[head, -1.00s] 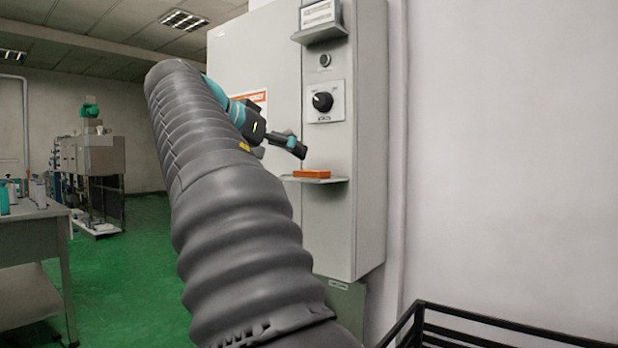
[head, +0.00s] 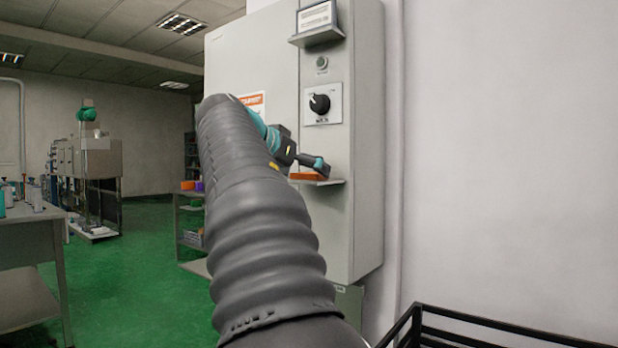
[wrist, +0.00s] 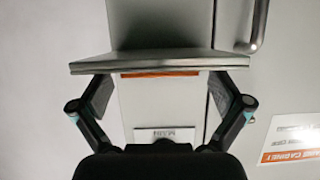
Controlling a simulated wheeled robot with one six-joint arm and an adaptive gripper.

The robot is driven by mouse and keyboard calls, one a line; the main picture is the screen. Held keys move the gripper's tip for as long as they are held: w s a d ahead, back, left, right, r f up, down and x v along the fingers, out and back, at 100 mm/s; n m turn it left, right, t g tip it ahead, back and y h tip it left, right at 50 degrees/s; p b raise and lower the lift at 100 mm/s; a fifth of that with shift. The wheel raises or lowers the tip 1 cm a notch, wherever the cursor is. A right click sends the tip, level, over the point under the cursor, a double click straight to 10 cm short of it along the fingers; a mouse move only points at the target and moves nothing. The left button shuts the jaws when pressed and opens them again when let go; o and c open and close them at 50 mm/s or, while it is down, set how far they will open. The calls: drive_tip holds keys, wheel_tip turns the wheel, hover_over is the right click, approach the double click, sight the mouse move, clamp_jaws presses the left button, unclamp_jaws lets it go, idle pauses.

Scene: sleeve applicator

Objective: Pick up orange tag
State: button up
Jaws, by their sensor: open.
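The orange tag (head: 305,176) is a flat orange block lying on a small grey shelf (head: 330,183) on the front of the cabinet. In the wrist view the tag (wrist: 160,73) shows as a thin orange strip along the shelf edge (wrist: 140,65). My gripper (head: 320,166) is at the shelf, just above or beside the tag in the head view, and partly covers it. In the wrist view my gripper (wrist: 163,85) is open, with one finger on each side of the strip and nothing held. Whether the fingers touch the tag or shelf I cannot tell.
The grey cabinet (head: 260,65) carries a black rotary knob (head: 320,103) and an upper ledge (head: 318,37) above the shelf. A black rail (head: 480,338) is at the lower right. A metal table (head: 30,240) stands at the left, with green floor between.

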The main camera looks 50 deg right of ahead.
drive_tip(key=c, duration=1.1)
drive_tip(key=shift+r, duration=0.15)
